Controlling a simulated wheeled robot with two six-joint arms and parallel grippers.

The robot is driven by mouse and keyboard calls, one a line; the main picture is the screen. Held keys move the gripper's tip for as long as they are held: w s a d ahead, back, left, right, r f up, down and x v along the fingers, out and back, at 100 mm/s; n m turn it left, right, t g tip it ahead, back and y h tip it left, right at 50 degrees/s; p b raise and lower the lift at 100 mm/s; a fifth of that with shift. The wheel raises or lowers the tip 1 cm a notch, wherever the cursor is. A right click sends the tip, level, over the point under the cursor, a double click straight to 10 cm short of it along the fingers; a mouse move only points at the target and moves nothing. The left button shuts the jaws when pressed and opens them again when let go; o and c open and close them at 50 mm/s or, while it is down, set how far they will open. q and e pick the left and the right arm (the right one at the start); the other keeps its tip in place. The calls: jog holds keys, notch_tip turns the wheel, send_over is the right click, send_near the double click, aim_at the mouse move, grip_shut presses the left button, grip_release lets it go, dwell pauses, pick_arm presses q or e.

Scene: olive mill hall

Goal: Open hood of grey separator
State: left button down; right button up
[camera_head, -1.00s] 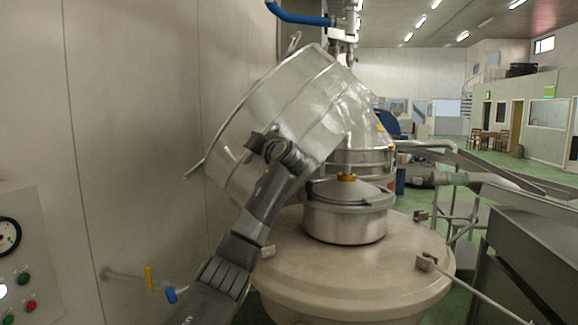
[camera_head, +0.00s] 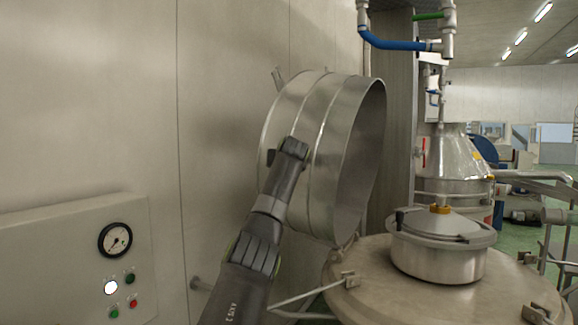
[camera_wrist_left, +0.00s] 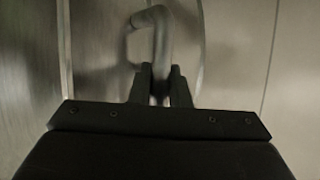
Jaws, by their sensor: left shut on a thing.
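The hood (camera_head: 303,150) of the grey separator is a wide ribbed metal drum. It is swung up on its side, its open mouth facing right, above the left part of the separator body (camera_head: 425,290). My left gripper (camera_head: 272,157) is at the hood's left side in the head view, with the fingers mostly hidden by my wrist. In the left wrist view my left gripper (camera_wrist_left: 160,88) is shut on a bent metal handle (camera_wrist_left: 158,32) in front of the hood's metal surface (camera_wrist_left: 100,50). My right gripper is in neither view.
A lidded metal bowl (camera_head: 440,255) stands on the separator body. A control panel (camera_head: 60,265) with a gauge and buttons is at lower left, before a plain wall (camera_head: 90,110). Blue and white pipes (camera_head: 400,42) hang above. Another metal machine (camera_head: 455,155) stands behind.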

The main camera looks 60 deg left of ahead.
pick_arm(q)
jog(key=shift+f, duration=0.1)
jog(key=c, duration=1.7)
grip_release()
jog(key=o, duration=0.3)
jog(key=shift+w+d, duration=0.15)
jog(key=shift+d, duration=0.05)
jog(key=shift+o, duration=0.2)
jog(key=shift+a, duration=0.1)
jog(key=b+v, duration=0.7)
jog(key=v, duration=1)
jog(key=shift+r+b, duration=0.25)
jog(key=shift+b, duration=0.05)
